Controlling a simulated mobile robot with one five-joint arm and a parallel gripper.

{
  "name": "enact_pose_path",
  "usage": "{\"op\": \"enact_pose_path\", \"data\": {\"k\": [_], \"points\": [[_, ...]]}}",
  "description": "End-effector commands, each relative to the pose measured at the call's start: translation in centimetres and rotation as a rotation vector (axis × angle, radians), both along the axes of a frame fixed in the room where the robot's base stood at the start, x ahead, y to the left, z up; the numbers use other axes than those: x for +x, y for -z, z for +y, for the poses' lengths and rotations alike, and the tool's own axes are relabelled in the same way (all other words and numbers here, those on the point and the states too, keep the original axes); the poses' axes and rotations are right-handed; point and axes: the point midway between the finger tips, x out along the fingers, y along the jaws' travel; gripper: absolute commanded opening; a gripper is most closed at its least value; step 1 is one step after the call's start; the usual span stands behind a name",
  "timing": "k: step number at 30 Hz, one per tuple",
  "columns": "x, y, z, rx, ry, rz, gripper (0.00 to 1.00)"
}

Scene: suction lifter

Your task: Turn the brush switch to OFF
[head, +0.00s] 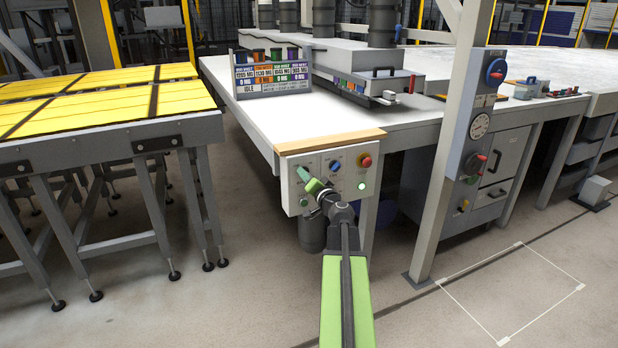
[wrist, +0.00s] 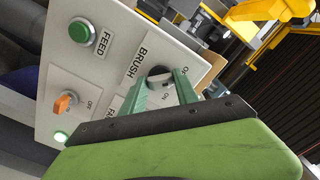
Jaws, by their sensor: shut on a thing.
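The white control panel (head: 349,172) is on the front end of the long table. In the wrist view the panel (wrist: 112,62) appears tilted, with a BRUSH label beside the dark brush switch (wrist: 159,76). ON and a partly visible second label are by the switch. My gripper (wrist: 163,84) has its green fingers on either side of the switch and is shut on it. In the head view my gripper (head: 307,179) is at the panel's left part and hides the switch. The fingers cover part of the knob, so I cannot tell its setting.
A green FEED button (wrist: 81,31) and an orange knob (wrist: 65,103) are nearby. A grey post (head: 455,150) stands right; a yellow-topped table (head: 110,150) stands left.

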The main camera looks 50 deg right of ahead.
Motion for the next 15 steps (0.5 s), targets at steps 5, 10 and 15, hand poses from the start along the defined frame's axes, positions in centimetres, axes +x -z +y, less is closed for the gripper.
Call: {"op": "enact_pose_path", "data": {"k": [5,10,15], "points": [[-0.06,0.11,0.06,-0.016,-0.001,0.008,0.00],[-0.07,0.11,0.04,-0.017,-0.001,0.009,0.00],[-0.06,0.11,0.03,-0.017,-0.001,0.009,0.37]]}}
